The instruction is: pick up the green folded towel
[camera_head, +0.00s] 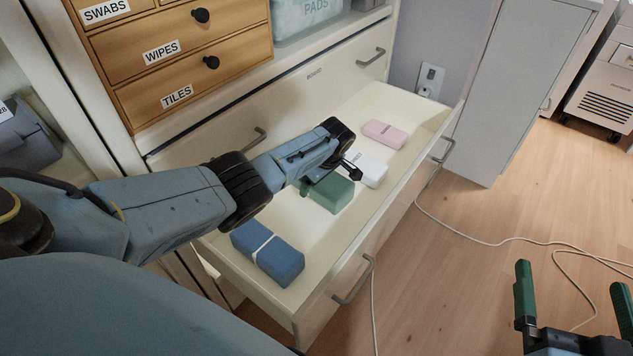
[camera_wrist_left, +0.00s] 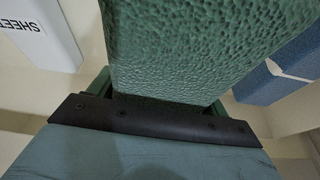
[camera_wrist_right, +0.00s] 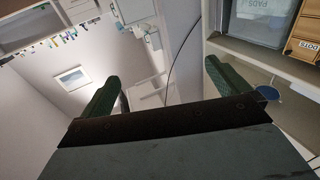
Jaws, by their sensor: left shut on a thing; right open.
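The green folded towel (camera_head: 331,194) is in the open drawer, partly hidden by my left gripper. My left gripper (camera_head: 318,187) reaches into the drawer and is shut on the towel. In the left wrist view the green textured towel (camera_wrist_left: 190,45) fills the space between the fingers of the left gripper (camera_wrist_left: 158,100). Whether the towel is clear of the drawer floor I cannot tell. My right gripper (camera_head: 574,298) is open and empty over the floor at the lower right. In the right wrist view the fingers of the right gripper (camera_wrist_right: 160,85) stand apart with nothing between them.
The open drawer (camera_head: 418,106) also holds a blue folded bundle (camera_head: 268,253), a white packet (camera_head: 370,170) and a pink packet (camera_head: 385,134). A wooden drawer unit (camera_head: 180,55) stands above. A white cable (camera_head: 480,238) lies on the floor.

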